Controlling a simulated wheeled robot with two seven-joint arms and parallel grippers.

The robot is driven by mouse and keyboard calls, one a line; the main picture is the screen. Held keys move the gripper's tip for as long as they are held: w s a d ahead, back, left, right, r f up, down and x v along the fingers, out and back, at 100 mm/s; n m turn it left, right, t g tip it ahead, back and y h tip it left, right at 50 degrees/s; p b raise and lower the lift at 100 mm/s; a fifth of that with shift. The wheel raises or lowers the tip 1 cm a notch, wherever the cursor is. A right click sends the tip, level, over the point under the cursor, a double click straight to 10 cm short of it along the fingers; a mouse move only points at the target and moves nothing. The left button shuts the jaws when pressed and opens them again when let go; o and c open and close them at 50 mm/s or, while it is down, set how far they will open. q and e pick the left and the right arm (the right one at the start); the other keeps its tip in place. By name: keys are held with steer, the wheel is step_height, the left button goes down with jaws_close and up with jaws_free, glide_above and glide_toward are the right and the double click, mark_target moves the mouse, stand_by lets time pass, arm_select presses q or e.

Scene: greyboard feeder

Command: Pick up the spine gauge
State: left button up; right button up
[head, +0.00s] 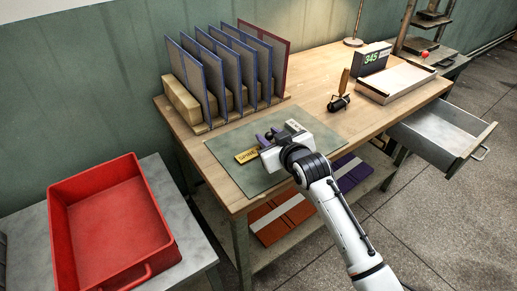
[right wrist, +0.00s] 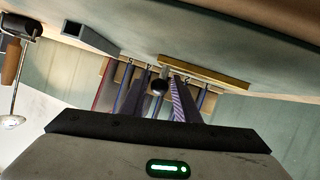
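A yellow block marked "SPINE" (head: 247,156), which I take for the spine gauge, lies on the grey-green mat (head: 237,135). In the right wrist view it is a long yellow bar (right wrist: 205,72). A dark round knob on a short stem (right wrist: 159,87) shows near the bar's end; I cannot tell if it belongs to it. My right gripper (head: 268,137) is low over the mat, just right of the yellow block. Its two purple fingers (right wrist: 158,98) stand apart, with the knob appearing between them. No grip shows. My left gripper is out of view.
A rack of upright blue-edged boards (head: 220,75) stands behind the mat. A roller with a wooden handle (head: 341,95) and a tray (head: 397,80) stand further right. A red bin (head: 112,220) is at left.

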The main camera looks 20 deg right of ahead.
jaws_close()
steer(key=shift+r, duration=0.1)
step_height(320, 180, up, 9)
steer(key=shift+p, duration=0.45)
steer(key=shift+r, duration=0.6)
steer(key=s+d+r, duration=0.1)
steer(key=s+r, duration=0.5)
steer(key=s, duration=0.2)
steer(key=s+r+m+h, duration=0.1)
steer(key=s+r, duration=0.5)
steer(key=s, duration=0.3)
steer(key=shift+d+r, duration=0.4)
